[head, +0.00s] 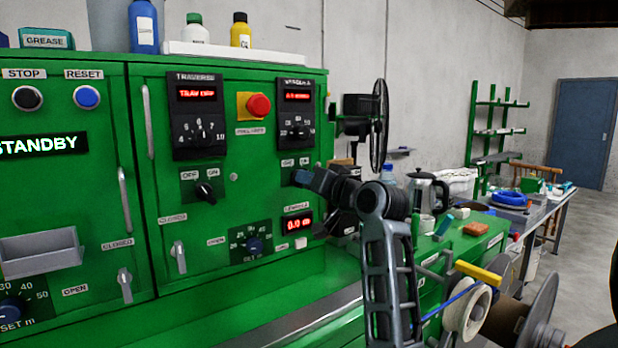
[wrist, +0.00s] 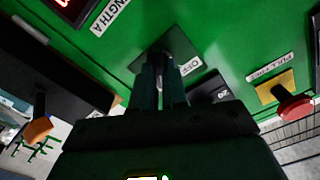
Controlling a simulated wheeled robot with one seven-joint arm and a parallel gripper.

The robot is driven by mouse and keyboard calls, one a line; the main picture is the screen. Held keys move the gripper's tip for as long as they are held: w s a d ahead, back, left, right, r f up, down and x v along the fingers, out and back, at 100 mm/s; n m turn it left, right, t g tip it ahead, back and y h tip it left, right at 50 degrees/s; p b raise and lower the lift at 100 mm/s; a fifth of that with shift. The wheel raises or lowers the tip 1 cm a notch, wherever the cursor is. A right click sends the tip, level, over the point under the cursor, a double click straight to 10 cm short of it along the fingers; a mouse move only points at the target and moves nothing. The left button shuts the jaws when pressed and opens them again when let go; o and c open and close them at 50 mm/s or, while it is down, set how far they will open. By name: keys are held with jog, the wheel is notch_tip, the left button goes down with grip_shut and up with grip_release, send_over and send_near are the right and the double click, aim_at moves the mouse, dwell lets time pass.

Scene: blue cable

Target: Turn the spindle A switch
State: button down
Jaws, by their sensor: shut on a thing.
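The switch (wrist: 166,65) is a small knob on a dark plate with an OFF label, seen in the wrist view. In the head view its plate (head: 288,164) sits on the green cabinet below the right-hand panel, with OFF and ON labels above it. My gripper (head: 299,178) is at this plate and covers the knob there. In the wrist view my gripper's two dark fingers (wrist: 163,72) are close together around the knob, shut on it. The fingers hide most of the knob, so its turned position cannot be told.
Left of it are another OFF/ON switch (head: 206,191) and a red mushroom button (head: 258,106) on yellow. The LENGTH A readout (head: 297,223) is just below my gripper. A kettle (head: 428,190) and cable reels (head: 467,310) stand to the right. The aisle at far right is clear.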

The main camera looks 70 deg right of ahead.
dwell(0.4)
jog(key=c, duration=1.2)
grip_release()
jog(key=shift+o, duration=0.2)
jog(key=b+v, duration=0.1)
jog(key=v, duration=0.7)
jog(key=shift+w, duration=0.15)
